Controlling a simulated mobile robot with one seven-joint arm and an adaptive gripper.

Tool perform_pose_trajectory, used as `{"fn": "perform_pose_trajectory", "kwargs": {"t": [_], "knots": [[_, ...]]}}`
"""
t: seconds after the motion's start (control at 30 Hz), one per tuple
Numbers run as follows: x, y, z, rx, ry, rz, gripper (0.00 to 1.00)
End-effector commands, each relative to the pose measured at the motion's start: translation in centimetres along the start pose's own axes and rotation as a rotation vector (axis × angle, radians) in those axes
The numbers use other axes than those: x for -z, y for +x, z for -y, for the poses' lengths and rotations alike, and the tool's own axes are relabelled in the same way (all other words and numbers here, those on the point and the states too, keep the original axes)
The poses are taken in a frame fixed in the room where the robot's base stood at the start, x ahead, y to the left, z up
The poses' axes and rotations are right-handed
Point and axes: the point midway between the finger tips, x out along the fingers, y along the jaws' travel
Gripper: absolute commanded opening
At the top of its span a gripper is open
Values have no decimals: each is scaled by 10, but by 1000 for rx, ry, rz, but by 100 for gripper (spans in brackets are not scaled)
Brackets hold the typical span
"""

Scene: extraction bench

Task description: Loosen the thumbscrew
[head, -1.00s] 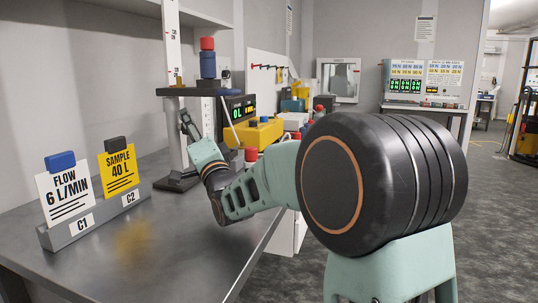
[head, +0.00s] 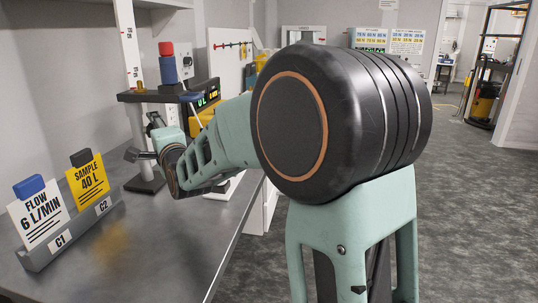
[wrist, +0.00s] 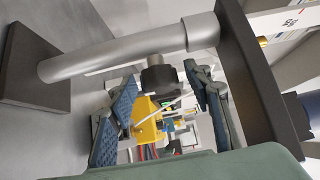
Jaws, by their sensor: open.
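A stand has a dark square base (wrist: 35,65), a grey round column (wrist: 110,56) and a dark platform (wrist: 262,80); the platform also shows in the head view (head: 160,96). A black knob (wrist: 158,76), seemingly the thumbscrew, sticks out from the column on a short metal stub in the wrist view. My gripper (wrist: 160,78) is open, with one blue-grey padded finger on each side of the knob. A gap shows on both sides; I cannot tell how deep the knob sits between the fingers. In the head view my gripper (head: 144,138) is at the column below the platform, and the knob is hidden.
A red-and-blue cylinder (head: 168,68) stands on the platform beside a white scale post (head: 130,55) with a small brass knob. A yellow box (head: 202,118) and a green-lit display (head: 207,97) are behind. A card holder (head: 70,236) stands on the bench's left; the bench front is clear.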

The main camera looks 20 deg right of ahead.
Motion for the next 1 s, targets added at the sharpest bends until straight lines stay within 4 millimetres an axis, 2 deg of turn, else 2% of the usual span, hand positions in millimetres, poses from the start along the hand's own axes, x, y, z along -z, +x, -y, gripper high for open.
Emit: {"fn": "perform_pose_trajectory", "kwargs": {"t": [0.03, 1.0], "knots": [[0, 0, 7, -14, 13, -1, 46], [1, 0, 6, -268, 268, -1, 46]]}}
